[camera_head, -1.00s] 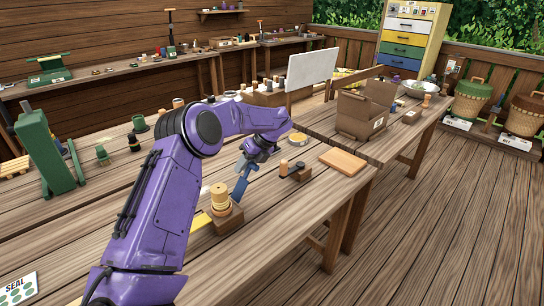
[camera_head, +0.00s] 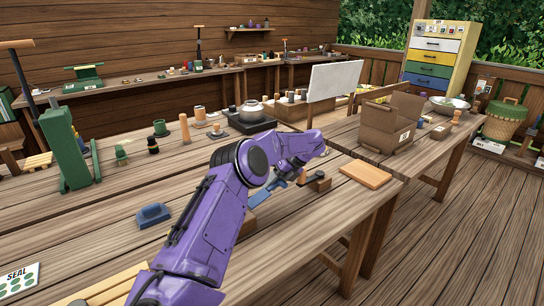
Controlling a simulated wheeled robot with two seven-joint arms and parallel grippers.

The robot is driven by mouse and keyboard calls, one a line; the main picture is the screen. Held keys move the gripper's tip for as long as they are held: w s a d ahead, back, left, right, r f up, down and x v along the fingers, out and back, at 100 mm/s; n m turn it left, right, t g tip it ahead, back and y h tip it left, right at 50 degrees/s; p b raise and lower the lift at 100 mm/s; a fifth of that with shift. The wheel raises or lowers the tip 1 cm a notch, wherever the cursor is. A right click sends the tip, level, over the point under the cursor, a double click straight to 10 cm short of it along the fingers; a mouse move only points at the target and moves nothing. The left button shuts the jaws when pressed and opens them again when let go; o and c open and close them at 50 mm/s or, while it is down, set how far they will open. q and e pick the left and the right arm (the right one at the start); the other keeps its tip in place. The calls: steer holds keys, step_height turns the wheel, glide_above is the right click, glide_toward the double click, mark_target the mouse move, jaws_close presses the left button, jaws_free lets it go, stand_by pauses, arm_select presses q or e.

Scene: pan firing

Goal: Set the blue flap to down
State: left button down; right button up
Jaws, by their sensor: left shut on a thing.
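A small blue flap (camera_head: 259,198) shows just above the workbench (camera_head: 330,211), right of my purple left forearm. Its hinge is hidden, and its exact tilt is hard to tell. My left gripper (camera_head: 278,185) reaches down to the upper right end of the flap and appears shut on it. The wrist and the small size hide the exact contact. My right gripper is not in view.
A brown block (camera_head: 321,185) and a wooden board (camera_head: 366,176) lie right of the gripper. A blue handled block (camera_head: 153,214) sits left of my arm. The front bench edge is clear.

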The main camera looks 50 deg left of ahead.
arm_select(q)
steer(key=shift+d+f, duration=0.1)
steer(key=shift+f, duration=0.4)
steer(key=c, duration=1)
jaws_free()
steer(key=shift+s, duration=0.1)
steer(key=shift+o, duration=0.2)
steer(key=shift+r, duration=0.2)
steer(key=shift+w+r, duration=0.2)
steer(key=shift+r, duration=0.05)
steer(key=p+v, duration=0.6)
steer(key=v, duration=0.3)
steer(key=shift+w+d+r, duration=0.15)
steer(key=shift+r, duration=0.1)
